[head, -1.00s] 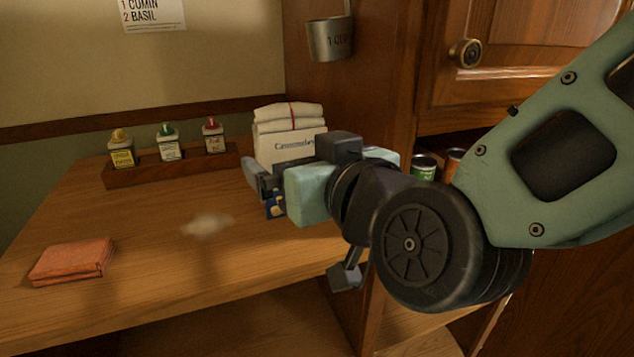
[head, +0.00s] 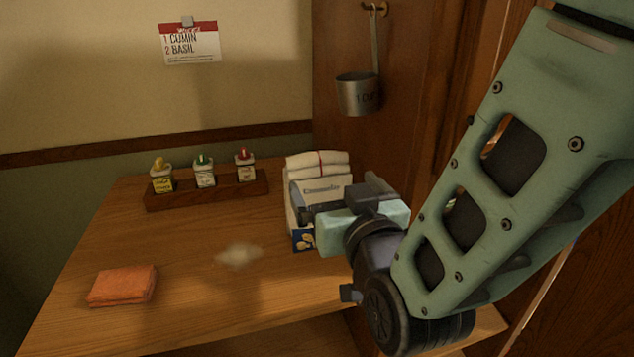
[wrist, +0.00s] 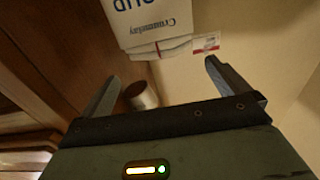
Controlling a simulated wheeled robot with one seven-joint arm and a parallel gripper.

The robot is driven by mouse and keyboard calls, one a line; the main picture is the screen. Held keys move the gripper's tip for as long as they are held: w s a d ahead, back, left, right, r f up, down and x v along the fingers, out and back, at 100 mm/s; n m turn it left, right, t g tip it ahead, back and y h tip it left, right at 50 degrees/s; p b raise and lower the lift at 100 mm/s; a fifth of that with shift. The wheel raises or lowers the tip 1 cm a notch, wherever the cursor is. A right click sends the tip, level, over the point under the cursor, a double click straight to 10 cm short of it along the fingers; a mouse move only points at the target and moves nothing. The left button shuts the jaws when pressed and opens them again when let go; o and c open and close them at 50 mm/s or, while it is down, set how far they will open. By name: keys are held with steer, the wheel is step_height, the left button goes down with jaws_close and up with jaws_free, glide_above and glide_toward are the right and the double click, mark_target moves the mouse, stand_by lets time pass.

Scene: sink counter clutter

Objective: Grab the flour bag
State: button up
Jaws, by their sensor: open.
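The flour bag (head: 318,161) is white with a folded top and a red tie, and stands upright at the back right of the counter by the wooden side panel. My gripper (head: 297,205) is in front of it and hides much of its lower front. In the wrist view the flour bag (wrist: 155,22) appears upside down at the top, with part of its blue lettering showing. There my gripper (wrist: 160,82) has its two fingers wide apart and empty, with the bag beyond the fingertips. I cannot tell how far off it is.
A wooden rack (head: 205,195) with three small spice bottles stands left of the bag. An orange folded cloth (head: 122,286) and a pale powder patch (head: 239,256) lie on the counter. A metal cup (head: 357,94) hangs on the side panel.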

mark_target(314, 149)
steer(key=p+x, duration=0.1)
steer(key=x, duration=0.6)
steer(key=shift+w, duration=0.2)
steer(key=x, duration=0.1)
steer(key=p+x, duration=0.1)
steer(key=x, duration=0.1)
steer(key=p+x, duration=0.1)
steer(key=shift+w+a+r, duration=0.1)
steer(key=shift+w+r, duration=0.2)
steer(key=shift+w, duration=0.05)
steer(key=shift+w+a, duration=0.1)
steer(key=shift+w, duration=0.2)
steer(key=c, duration=1.6)
steer(key=shift+c, duration=0.7)
steer(key=shift+r, duration=0.15)
